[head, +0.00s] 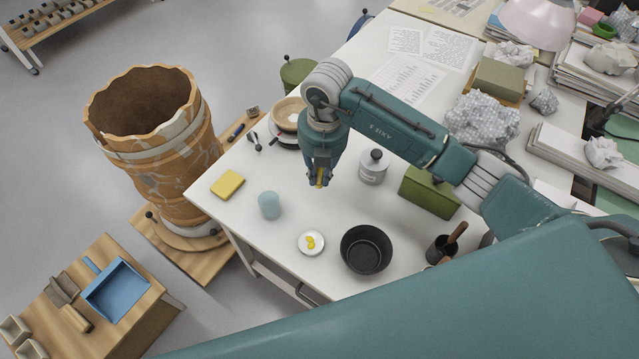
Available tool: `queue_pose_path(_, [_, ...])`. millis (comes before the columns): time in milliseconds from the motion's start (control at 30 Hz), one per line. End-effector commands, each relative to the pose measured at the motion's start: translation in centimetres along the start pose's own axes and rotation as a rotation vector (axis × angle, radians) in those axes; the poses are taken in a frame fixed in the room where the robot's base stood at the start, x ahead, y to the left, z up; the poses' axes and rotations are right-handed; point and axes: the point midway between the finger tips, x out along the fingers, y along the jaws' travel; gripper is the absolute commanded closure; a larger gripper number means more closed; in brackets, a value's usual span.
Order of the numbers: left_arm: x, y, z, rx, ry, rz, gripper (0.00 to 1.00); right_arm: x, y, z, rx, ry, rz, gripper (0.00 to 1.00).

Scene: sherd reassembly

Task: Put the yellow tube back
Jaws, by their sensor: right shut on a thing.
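The yellow tube (319,178) shows as a small yellow piece between the fingers of my right gripper (319,182). The gripper is shut on it and points down over the white table (283,224). The fingers hide most of the tube. It seems to be held above the table, but the exact height is hard to tell. My left gripper is not in the picture.
Near the gripper are a light blue cup (270,205), a yellow sponge (228,184), a white dish (311,243) with yellow matter, a black bowl (366,249), a grey lidded jar (374,166) and a green box (429,190). A large reassembled pot (165,165) stands left.

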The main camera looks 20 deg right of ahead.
Motion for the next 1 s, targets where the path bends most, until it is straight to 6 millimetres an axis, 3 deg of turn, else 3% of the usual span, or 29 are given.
queue_pose_path(433, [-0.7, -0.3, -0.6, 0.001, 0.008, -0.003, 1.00, 5.1, -0.2, 0.0, 0.000, 0.001, 0.000, 1.00])
queue_pose_path(867, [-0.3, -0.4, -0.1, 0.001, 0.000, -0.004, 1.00, 5.9, -0.2, 0.1, 0.000, 0.000, 0.001, 1.00])
queue_pose_path(900, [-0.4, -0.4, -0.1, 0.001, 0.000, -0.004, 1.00, 5.7, -0.2, 0.1, 0.000, 0.000, 0.001, 0.77])
queue_pose_path(967, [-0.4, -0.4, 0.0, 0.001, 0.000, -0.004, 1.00, 5.7, -0.2, 0.1, 0.000, 0.000, 0.001, 0.66])
queue_pose_path(1000, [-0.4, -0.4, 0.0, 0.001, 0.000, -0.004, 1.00, 5.7, -0.2, 0.1, 0.000, 0.000, 0.001, 0.66])
